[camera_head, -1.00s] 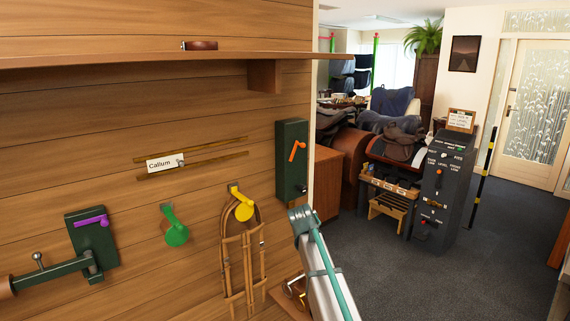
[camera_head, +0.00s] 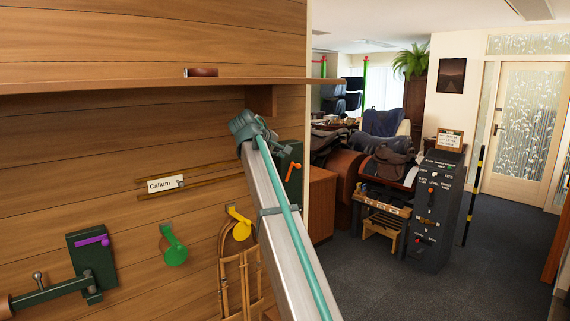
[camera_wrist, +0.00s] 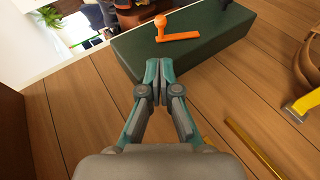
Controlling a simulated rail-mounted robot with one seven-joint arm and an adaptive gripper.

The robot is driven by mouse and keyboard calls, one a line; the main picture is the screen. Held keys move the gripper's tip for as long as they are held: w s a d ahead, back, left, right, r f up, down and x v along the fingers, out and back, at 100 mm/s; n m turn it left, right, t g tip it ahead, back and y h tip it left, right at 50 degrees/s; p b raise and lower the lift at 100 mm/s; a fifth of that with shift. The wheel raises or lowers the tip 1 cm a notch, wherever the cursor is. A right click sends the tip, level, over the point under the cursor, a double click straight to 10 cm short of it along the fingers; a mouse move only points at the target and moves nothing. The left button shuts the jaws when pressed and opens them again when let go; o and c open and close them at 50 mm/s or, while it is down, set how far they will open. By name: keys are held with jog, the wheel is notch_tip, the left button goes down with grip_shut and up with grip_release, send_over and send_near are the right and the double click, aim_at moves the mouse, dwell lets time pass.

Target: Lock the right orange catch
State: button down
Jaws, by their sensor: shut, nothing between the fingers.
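The orange catch (camera_head: 293,170) is a small lever on the front of a dark green box (camera_head: 285,153) fixed to the wooden wall. In the wrist view the orange catch (camera_wrist: 177,35) has a round knob and a flat bar, on top of the green box (camera_wrist: 200,50). My gripper (camera_wrist: 159,66) is shut and empty. Its fingertips appear over the near edge of the box, just below the catch in the picture and apart from it.
A wooden shelf (camera_head: 130,84) runs along the wall above. A green hook (camera_head: 172,245), a yellow hook (camera_head: 239,225) and a purple lever (camera_head: 92,240) are mounted on the wall. A dark control cabinet (camera_head: 434,215) stands on open carpet at right.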

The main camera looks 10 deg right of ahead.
dwell(0.3)
jog(key=p+x, duration=0.3)
jog(key=x, duration=0.5)
jog(key=shift+w+d, duration=0.2)
jog(key=shift+w, duration=0.05)
jog(key=shift+w+d+f, duration=0.3)
jog(key=shift+w+f, duration=0.15)
jog(key=shift+f, duration=0.1)
jog(key=shift+r, duration=0.1)
